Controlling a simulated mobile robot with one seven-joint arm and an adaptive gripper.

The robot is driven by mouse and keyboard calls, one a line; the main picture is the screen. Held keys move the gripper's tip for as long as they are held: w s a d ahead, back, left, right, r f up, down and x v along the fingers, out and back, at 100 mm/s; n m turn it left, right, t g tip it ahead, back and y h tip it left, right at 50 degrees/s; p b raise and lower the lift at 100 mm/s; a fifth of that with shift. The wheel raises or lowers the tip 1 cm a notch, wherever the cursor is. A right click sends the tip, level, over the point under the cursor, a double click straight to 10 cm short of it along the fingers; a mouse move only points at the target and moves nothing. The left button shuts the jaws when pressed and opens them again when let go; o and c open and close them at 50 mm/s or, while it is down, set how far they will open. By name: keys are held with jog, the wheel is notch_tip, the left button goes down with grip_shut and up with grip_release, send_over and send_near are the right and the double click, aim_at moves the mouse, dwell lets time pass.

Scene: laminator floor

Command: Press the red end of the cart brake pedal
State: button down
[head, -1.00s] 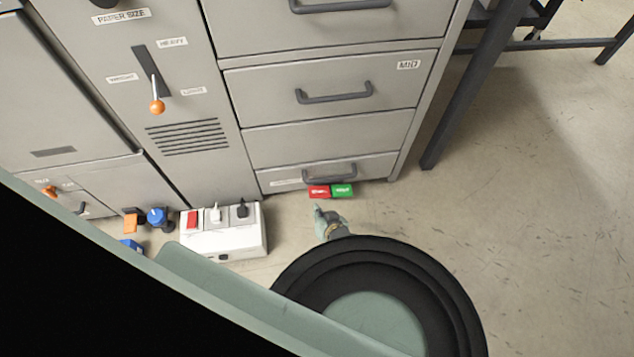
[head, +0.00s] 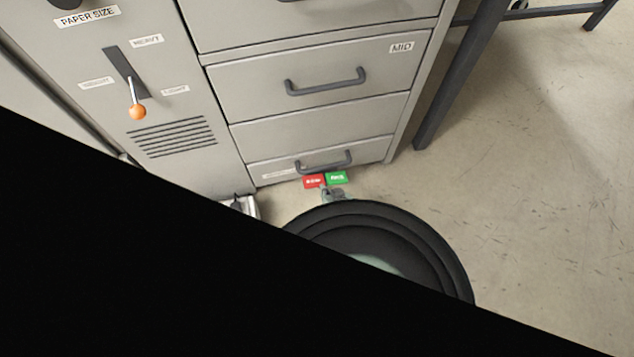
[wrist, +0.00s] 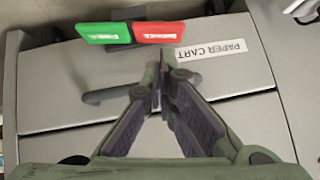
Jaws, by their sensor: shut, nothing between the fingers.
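The brake pedal sits low at the foot of the grey cabinet, under the bottom drawer. Its red end (head: 314,182) is on the left and its green end (head: 337,178) on the right in the head view. In the wrist view the picture is turned over, with the red end (wrist: 158,32) right of the green end (wrist: 103,33). My gripper (wrist: 159,75) is shut and empty, its tips close by the red end; I cannot tell whether they touch. In the head view my gripper (head: 328,193) is small, just in front of the pedal, partly hidden by my arm.
The bottom drawer, labelled PAPER CART (wrist: 211,62), has a dark handle (head: 323,163). A dark table leg (head: 455,85) stands to the right. The floor (head: 540,200) on the right is clear. A power strip (head: 246,207) is partly visible at the left.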

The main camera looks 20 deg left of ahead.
jog(key=b+x, duration=0.1)
jog(key=x, duration=0.8)
jog(key=shift+a, duration=0.1)
